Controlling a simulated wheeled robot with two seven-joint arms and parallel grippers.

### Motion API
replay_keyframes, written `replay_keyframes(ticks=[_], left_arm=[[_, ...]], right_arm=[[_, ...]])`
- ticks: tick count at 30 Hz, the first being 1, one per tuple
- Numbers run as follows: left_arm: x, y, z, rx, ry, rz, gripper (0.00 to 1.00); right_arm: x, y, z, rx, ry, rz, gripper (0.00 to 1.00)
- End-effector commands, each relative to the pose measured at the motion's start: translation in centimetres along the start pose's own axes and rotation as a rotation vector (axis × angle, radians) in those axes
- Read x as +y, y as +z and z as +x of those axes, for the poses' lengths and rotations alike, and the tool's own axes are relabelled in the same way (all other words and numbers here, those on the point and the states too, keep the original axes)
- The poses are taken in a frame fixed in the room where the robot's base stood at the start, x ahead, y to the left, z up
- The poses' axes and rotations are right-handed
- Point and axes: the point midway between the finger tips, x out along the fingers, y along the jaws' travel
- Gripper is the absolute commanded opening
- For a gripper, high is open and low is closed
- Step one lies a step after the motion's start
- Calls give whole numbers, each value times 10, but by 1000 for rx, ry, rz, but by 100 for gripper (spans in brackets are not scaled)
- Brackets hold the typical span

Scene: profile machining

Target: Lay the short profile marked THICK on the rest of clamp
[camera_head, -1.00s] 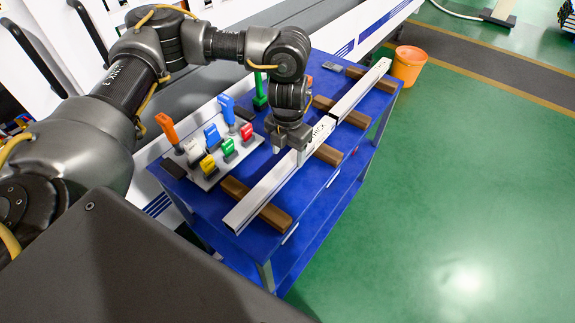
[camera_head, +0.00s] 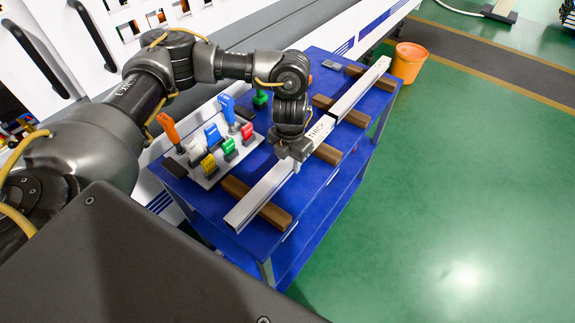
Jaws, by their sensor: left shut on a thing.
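The short silver profile marked THICK (camera_head: 262,196) lies slantwise along the blue table, over brown wooden blocks. Its black lettering faces up just beyond my gripper. My left gripper (camera_head: 296,156) comes down from above and is shut on this profile around its middle; the gripper body hides part of it. I cannot tell whether the profile touches the blocks or is slightly above them. A second silver profile (camera_head: 360,88) lies in line behind it. I cannot make out a clamp with its rest. My right gripper is not in view.
Brown blocks (camera_head: 243,194) lie across the blue table (camera_head: 213,207). A pale board (camera_head: 203,180) with several coloured handled pieces stands close left of the profile. An orange bucket (camera_head: 409,64) stands on the floor behind. The green floor at right is clear.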

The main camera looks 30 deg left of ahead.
Motion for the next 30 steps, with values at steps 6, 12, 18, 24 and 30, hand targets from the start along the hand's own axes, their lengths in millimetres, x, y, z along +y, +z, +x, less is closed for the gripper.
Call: replay_keyframes(ticks=[6, 12, 18, 24, 30], left_arm=[[0, 0, -1, -1, 0, 0, 0], [0, 0, -2, -2, -1, 0, 0], [0, 1, -15, -5, -1, 1, 0], [-2, -11, -46, -8, 0, 7, 0], [-8, -44, -85, -8, 0, 6, 0]], right_arm=[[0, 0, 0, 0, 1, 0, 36], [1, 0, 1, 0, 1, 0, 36], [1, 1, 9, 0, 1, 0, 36], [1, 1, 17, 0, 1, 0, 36], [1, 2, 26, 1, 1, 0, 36]])
